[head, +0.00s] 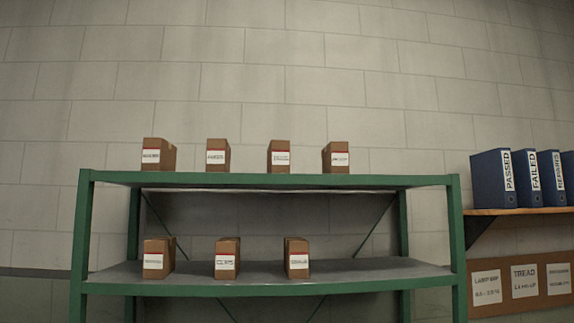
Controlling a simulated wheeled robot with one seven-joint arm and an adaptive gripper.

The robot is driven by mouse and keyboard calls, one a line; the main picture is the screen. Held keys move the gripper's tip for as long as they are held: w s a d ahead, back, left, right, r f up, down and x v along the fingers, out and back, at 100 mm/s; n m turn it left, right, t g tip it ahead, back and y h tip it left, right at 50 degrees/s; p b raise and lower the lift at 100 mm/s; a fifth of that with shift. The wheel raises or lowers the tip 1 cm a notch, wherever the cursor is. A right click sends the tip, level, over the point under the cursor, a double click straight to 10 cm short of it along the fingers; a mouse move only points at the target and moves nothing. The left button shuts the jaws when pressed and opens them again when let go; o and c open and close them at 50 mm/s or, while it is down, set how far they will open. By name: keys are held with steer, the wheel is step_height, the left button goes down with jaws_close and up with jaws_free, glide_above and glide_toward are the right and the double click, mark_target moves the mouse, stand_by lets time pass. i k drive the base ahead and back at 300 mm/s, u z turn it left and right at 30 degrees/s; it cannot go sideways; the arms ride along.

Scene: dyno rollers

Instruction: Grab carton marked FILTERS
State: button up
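Small brown cartons with white front labels stand apart on a green shelf rack. On the top board are a far-left carton (159,154), a second one (218,155), a third one (279,156) and a far-right one (336,157). On the lower board are a left carton (159,257), a middle one (227,258) whose label seems to read CLIPS, and a right one (297,257). Several labels have a red band. The other lettering is too small to read surely, so I cannot tell which carton is marked FILTERS. My gripper is not in view.
The green rack (265,181) has a grey lower board (355,272) with free room at its right. Blue binders (493,179) stand on a wooden wall shelf (520,211) at the right, above a brown notice board (507,292). A block wall is behind.

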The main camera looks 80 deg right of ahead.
mark_target(335, 155)
steer(key=i, duration=1.15)
steer(key=z, duration=3.15)
